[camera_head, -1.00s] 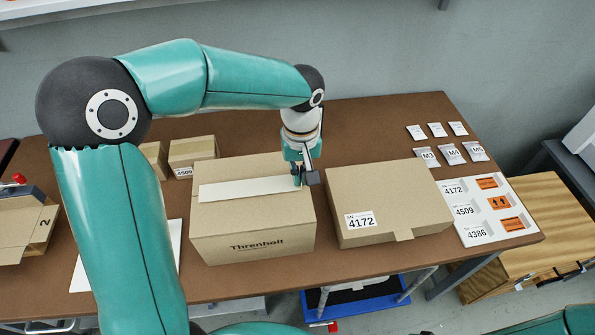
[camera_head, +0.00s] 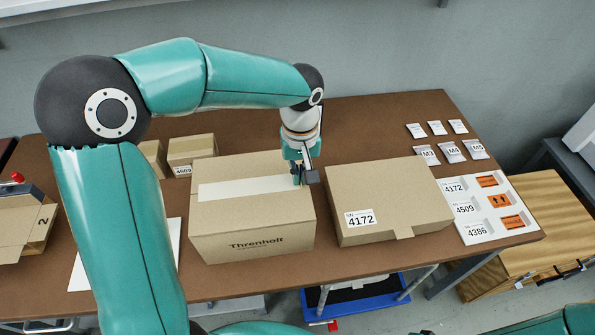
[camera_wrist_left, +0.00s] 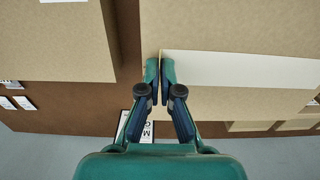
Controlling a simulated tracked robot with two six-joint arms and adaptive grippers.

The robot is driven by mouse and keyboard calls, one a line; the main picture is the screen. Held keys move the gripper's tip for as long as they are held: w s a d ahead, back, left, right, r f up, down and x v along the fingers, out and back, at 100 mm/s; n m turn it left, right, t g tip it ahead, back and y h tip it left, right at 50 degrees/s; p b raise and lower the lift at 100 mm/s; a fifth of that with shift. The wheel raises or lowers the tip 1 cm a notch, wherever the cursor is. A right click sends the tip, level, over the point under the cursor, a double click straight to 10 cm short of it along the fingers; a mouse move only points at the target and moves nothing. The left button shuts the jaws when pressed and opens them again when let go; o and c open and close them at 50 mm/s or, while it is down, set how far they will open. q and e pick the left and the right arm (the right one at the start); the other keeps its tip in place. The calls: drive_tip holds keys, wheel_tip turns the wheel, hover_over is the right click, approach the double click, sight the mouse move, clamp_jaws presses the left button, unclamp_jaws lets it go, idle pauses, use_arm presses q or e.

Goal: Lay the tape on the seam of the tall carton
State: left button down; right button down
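The tall carton (camera_head: 252,222), marked Threnholt, stands closed in the middle of the table. The tape (camera_head: 245,188), a pale strip, lies lengthwise along its top; it also shows in the left wrist view (camera_wrist_left: 245,70). My left gripper (camera_head: 298,182) points down at the tape's right end. In the left wrist view its fingers (camera_wrist_left: 160,75) are nearly together, with the tape's end in line with the narrow space between them. They look shut on that end, though the contact itself is partly hidden. My right gripper is not in view.
A flat carton (camera_head: 390,200) labelled 4172 stands close on the right. Small cartons (camera_head: 192,149) sit behind left, an open carton (camera_head: 22,228) farther left. A white label board (camera_head: 488,212) and several packets (camera_head: 450,152) are at the right.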

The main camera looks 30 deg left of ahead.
use_arm(q)
drive_tip(key=c, duration=1.2)
unclamp_jaws()
drive_tip(key=shift+c, duration=0.2)
drive_tip(key=shift+r, duration=0.1)
